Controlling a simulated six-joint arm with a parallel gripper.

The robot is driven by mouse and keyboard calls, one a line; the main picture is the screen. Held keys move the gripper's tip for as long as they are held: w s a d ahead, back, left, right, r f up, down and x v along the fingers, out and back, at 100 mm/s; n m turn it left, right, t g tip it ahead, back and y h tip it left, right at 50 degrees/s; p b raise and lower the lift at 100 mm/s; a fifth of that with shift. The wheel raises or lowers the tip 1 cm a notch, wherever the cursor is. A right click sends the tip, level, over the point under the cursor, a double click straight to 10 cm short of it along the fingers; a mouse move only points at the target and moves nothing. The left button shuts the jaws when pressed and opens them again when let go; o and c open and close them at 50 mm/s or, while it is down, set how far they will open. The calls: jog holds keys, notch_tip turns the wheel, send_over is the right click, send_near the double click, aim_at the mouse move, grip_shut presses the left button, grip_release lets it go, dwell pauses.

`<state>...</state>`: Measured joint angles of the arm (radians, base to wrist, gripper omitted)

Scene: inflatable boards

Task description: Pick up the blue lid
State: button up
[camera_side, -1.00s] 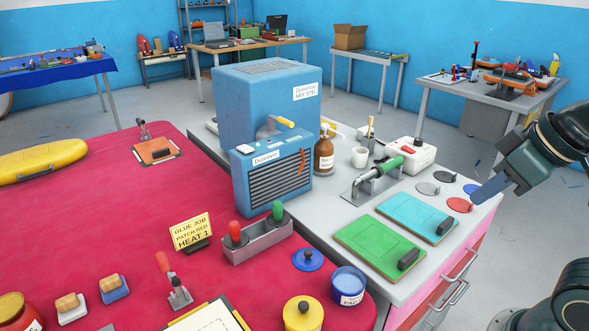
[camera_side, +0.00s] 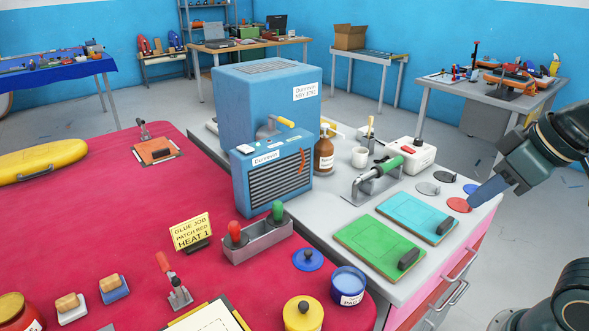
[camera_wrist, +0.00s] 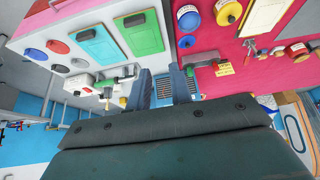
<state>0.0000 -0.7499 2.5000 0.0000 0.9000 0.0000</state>
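My gripper (camera_side: 473,200) is at the right of the side view, in front of the red disc on the grey worktop and far from the lid. In the wrist view its two fingers (camera_wrist: 163,80) are apart with nothing held between them.
A yellow lidded jar (camera_side: 303,313) stands near the blue lid. Green (camera_side: 380,247) and cyan (camera_side: 418,216) boards lie on the worktop between the lid and my gripper. A tray with red and green handles (camera_side: 257,241) and a blue heater box (camera_side: 272,170) stand behind.

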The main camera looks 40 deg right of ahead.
jog(key=o, duration=1.1)
jog(key=shift+o, duration=0.2)
jog(key=shift+w, duration=0.1)
jog(key=w+a+f+n+g, duration=0.15)
jog(key=w+n, duration=0.25)
jog(key=w, duration=0.4)
jog(key=w+a+f+n+g, duration=0.1)
jog(key=w+a+n, duration=0.15)
jog(key=w, duration=0.55)
jog(key=w+a+f+n+g+y, duration=0.1)
jog(key=w+a+f+n+g, duration=0.1)
jog(key=w+f+n, duration=0.5)
jog(key=w+a+f, duration=0.1)
jog(key=w+f, duration=0.3)
jog(key=f, duration=0.2)
jog(key=shift+w+a+y, duration=0.25)
jog(key=shift+w+y, duration=0.05)
jog(key=shift+w, duration=0.1)
jog(key=shift+g, duration=0.25)
send_over(309, 252)
jog(key=shift+s+d+f, duration=0.1)
jog(key=shift+d+f, duration=0.1)
jog(key=shift+f, duration=1.9)
jog(key=shift+s+d+f, duration=0.1)
jog(key=shift+d+f, duration=0.1)
jog(key=shift+f, duration=1.9)
